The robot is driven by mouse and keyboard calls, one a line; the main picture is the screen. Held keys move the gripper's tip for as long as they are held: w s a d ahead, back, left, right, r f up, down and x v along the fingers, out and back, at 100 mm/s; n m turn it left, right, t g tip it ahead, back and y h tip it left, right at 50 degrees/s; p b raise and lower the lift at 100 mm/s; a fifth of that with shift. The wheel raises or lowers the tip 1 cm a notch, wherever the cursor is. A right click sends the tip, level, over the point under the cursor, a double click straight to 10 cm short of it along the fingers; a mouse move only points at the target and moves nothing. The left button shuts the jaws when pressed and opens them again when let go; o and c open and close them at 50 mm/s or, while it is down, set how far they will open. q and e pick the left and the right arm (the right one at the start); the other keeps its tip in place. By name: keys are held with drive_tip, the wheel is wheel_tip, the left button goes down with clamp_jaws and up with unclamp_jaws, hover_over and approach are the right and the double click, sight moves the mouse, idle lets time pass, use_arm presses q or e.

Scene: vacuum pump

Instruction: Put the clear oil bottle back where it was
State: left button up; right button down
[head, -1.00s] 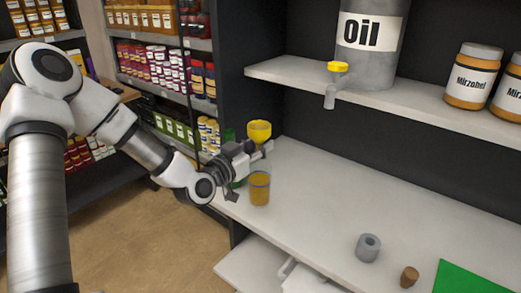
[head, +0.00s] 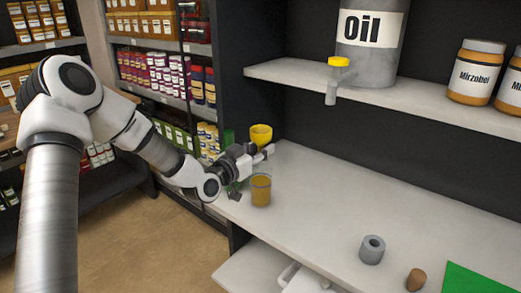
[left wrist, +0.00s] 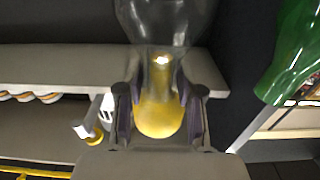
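The clear oil bottle (head: 261,192) stands upright on the light counter, or just above it; amber oil shows in its lower part. A yellow funnel (head: 261,134) sits at its top and also shows between the fingers in the left wrist view (left wrist: 160,118). That view is upside down, with the clear bottle body (left wrist: 168,22) beyond the neck. My left gripper (head: 264,153) reaches in from the left. Its fingers flank the neck and funnel closely and appear shut on the bottle; the exact contact is hard to see. My right gripper is not in view.
A green bottle (left wrist: 300,50) stands close beside the gripper, mostly hidden in the head view. A grey hollow cylinder (head: 372,250), a cork (head: 415,279) and a green mat (head: 475,282) lie to the right. The counter between is clear. An oil tank (head: 368,60) with a tap stands on the shelf above.

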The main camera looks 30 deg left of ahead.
use_arm(q)
drive_tip(key=shift+o, duration=1.1)
